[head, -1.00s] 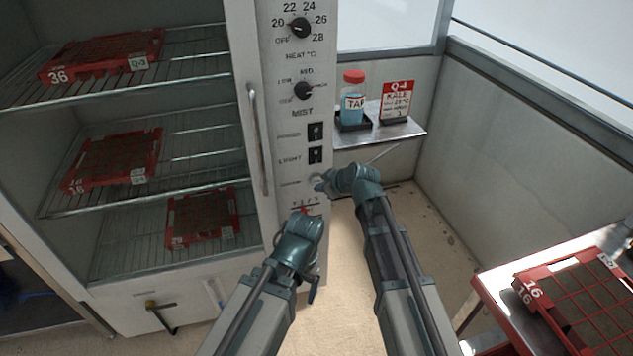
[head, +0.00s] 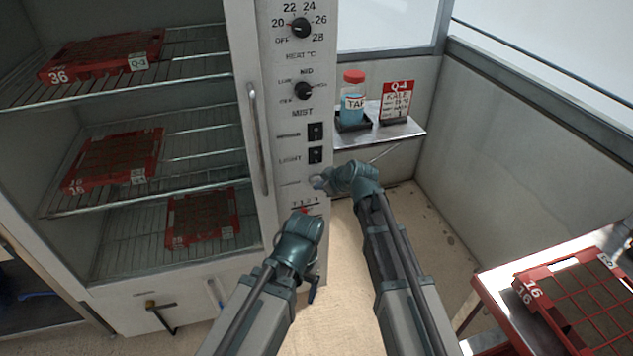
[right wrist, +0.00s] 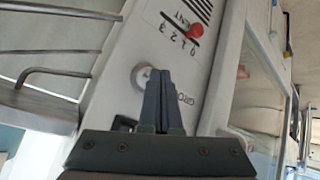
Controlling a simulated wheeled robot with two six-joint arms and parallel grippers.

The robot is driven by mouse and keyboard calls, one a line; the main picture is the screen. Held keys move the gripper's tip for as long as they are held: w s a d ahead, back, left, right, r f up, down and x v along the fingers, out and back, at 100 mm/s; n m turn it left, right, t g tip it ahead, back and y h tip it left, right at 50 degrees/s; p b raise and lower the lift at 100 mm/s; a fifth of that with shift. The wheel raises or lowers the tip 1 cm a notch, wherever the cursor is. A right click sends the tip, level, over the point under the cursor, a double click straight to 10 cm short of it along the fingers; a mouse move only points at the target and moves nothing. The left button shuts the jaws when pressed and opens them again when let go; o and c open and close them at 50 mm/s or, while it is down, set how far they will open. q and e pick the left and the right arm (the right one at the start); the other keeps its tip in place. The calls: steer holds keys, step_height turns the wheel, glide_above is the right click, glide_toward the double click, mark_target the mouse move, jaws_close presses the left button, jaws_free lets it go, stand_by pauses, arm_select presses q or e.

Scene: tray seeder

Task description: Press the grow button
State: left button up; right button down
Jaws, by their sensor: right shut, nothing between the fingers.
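The grow button is a round, pale metal button (right wrist: 142,76) in a ring on the white control panel, beside a partly hidden label starting "GRO" in the right wrist view. My right gripper (right wrist: 158,74) is shut and empty, its fingertips right at the button and covering part of it. I cannot tell whether they touch it. In the head view my right gripper (head: 319,183) points left at the lower panel and hides the button. My left arm's wrist (head: 300,238) is in front of the panel's bottom; its fingers do not show clearly.
Above are the light switch (head: 316,155), mist knob (head: 303,91) and heat knob (head: 300,28). The red vent slider (right wrist: 196,30) is close to the button. The door handle (head: 257,140) is left; a shelf (head: 408,132) with a bottle (head: 353,98) is right.

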steer(key=shift+w+a, duration=0.2)
steer(key=shift+w, duration=0.3)
stand_by(0.7)
steer(key=shift+s, duration=0.15)
steer(key=shift+s+d, duration=0.3)
steer(key=shift+s, duration=0.45)
steer(key=s, duration=0.1)
steer(key=s+d, duration=0.1)
steer(key=s, duration=0.2)
steer(key=shift+s+d, duration=0.3)
steer(key=shift+s, duration=0.05)
stand_by(0.5)
